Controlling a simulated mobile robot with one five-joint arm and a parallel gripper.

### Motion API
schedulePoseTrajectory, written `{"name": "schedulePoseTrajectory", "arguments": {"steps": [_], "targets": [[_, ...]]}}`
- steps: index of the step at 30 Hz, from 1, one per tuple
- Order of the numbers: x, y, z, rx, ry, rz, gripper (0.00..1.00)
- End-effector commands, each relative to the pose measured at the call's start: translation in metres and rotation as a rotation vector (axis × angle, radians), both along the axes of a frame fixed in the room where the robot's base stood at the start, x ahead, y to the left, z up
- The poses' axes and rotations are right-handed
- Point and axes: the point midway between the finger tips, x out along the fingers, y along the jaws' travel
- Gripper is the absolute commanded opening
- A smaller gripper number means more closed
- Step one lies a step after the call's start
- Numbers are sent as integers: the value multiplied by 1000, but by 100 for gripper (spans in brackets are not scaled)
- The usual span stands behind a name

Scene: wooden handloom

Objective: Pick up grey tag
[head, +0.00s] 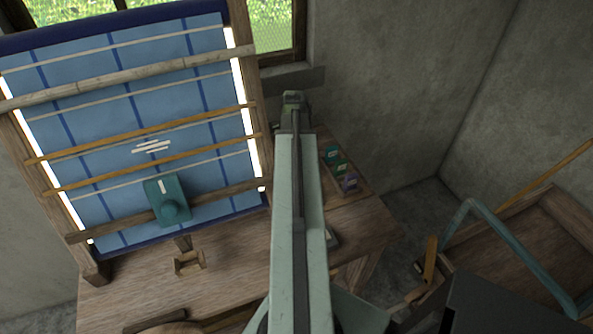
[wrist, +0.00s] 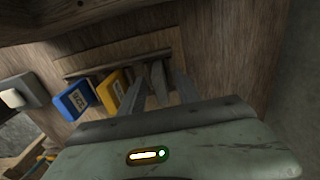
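In the wrist view, my gripper (wrist: 160,88) has its two fingers apart, facing a narrow wooden rail on a wooden panel. A slim grey piece (wrist: 158,74), probably the grey tag seen at a steep angle, shows between the fingertips. I cannot tell whether either finger touches it. A yellow tag (wrist: 113,88) and a blue tag (wrist: 72,101) with a pale label stand left of the fingers. In the head view, my gripper (head: 293,98) is at the far end of my raised arm, and no grey tag can be made out there.
A wooden loom (head: 258,160) with blue cloth (head: 110,120) stands at the left. A teal block (head: 167,201) is at its lower part. Small coloured items (head: 341,168) lie on the bench right of my arm. A grey box-like thing (wrist: 30,88) is left of the blue tag.

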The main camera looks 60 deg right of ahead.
Motion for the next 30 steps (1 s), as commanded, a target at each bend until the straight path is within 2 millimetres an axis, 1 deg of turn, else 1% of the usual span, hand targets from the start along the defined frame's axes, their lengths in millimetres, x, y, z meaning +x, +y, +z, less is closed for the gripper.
{"name": "schedulePoseTrajectory", "arguments": {"steps": [1,6,7,8,9,10,11,20,23,26,30], "targets": [[0,0,-6,0,0,0,39],[0,0,-2,0,0,1,39],[0,0,-2,0,0,1,34],[0,0,-2,0,0,1,25],[0,0,-2,0,0,1,14],[1,0,-2,0,0,1,6],[1,0,-2,0,0,1,0],[1,1,-2,0,0,2,0],[1,1,3,0,0,2,0],[1,1,14,0,0,2,0],[1,1,41,0,0,3,0]]}}
